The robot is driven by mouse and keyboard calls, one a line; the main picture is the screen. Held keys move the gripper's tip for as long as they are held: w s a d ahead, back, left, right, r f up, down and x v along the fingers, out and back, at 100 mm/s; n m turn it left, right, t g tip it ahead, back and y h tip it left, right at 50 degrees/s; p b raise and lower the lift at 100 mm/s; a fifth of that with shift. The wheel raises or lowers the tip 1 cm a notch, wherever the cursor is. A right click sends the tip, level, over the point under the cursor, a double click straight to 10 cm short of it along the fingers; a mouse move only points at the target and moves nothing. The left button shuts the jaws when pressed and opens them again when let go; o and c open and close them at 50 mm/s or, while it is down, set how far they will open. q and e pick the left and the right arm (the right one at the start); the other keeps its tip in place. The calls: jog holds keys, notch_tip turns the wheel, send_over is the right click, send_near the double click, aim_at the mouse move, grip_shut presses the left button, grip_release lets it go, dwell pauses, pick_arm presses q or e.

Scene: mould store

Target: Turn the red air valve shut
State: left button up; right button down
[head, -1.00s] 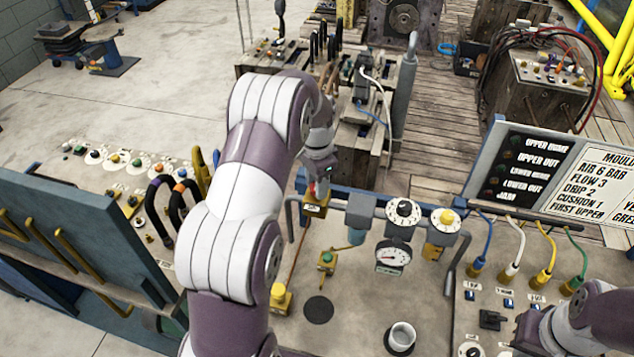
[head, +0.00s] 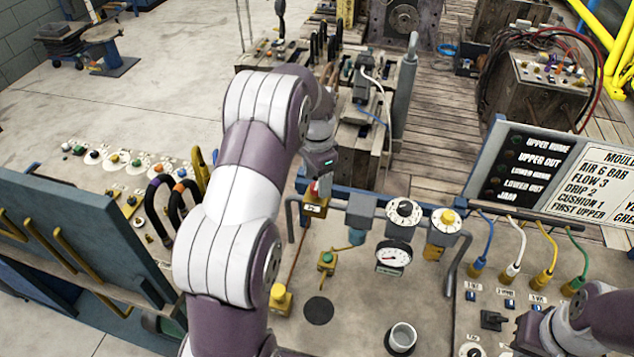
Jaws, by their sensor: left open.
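The red air valve (head: 313,188) shows as a small red patch on a yellow block with a label, at the left end of the pipe along the back of the bench panel. My left gripper (head: 323,182) is over it from above, open, with its fingers at the red handle. The gripper covers most of the handle, so its angle and any contact with the fingers cannot be told.
Right of the valve, the pipe carries a dial knob (head: 403,210), a pressure gauge (head: 392,256) and a yellow-capped regulator (head: 447,220). A lettered sign board (head: 560,175) stands at the right.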

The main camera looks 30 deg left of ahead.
pick_arm(q)
notch_tip(320, 180, up, 11)
jog(key=p, duration=0.7)
jog(key=shift+r, duration=0.1)
jog(key=s+d+f+n+b, duration=0.3)
jog(key=s+d+f+b, duration=0.3)
jog(key=s, duration=0.4)
jog(key=s+d+f+n+t+b, duration=0.1)
jog(key=s+d+f+n+b, duration=0.2)
jog(key=s+d+f+b, duration=0.3)
jog(key=s+f+b, duration=0.2)
jog(key=s+f, duration=0.2)
jog(key=shift+b, duration=0.35)
